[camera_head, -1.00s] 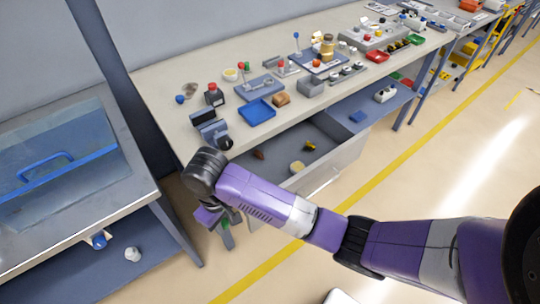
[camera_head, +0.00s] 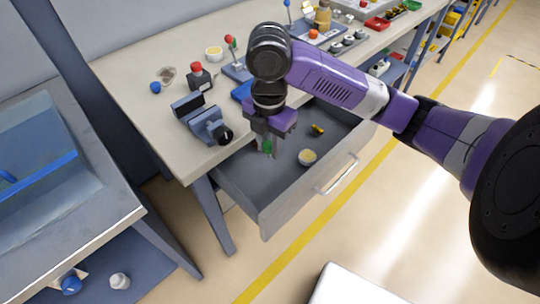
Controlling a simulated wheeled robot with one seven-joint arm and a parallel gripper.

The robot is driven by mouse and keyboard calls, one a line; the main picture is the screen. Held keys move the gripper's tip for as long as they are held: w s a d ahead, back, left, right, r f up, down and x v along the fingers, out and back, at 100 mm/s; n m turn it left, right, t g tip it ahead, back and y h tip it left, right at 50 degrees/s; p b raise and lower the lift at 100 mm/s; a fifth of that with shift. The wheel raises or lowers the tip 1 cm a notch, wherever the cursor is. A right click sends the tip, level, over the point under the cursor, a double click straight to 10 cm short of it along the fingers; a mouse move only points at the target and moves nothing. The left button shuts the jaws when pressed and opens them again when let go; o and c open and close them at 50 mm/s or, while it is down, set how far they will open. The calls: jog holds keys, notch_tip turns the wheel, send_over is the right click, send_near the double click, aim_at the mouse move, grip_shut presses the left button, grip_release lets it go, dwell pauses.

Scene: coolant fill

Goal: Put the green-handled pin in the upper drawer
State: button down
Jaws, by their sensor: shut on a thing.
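The upper drawer (camera_head: 242,180) is pulled out from under the workbench, its grey floor in view. My gripper (camera_head: 268,146) points down over the drawer's left part, shut on the green-handled pin (camera_head: 267,147). Only the pin's green handle shows between the fingers; the rest is hard to make out. I cannot tell how far the pin is above the drawer floor. A round pale-topped piece (camera_head: 307,157) and a small yellow piece (camera_head: 318,130) lie in the drawer to the right of my gripper.
A vise (camera_head: 200,120) stands on the bench's front edge, just left of my gripper. A red-buttoned box (camera_head: 199,77), a blue tray (camera_head: 243,90) and other parts stand behind it. The drawer's front wall and handle (camera_head: 338,175) face the aisle.

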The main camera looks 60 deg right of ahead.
aim_at(269, 156)
notch_tip(269, 156, down, 19)
jog(key=shift+f+b, duration=0.1)
jog(key=shift+b, duration=0.75)
jog(key=shift+f, duration=0.15)
jog(key=c, duration=1.1)
grip_release()
jog(key=shift+c, duration=0.2)
notch_tip(269, 156, up, 12)
jog(key=shift+r, duration=0.2)
jog(key=shift+p, duration=0.3)
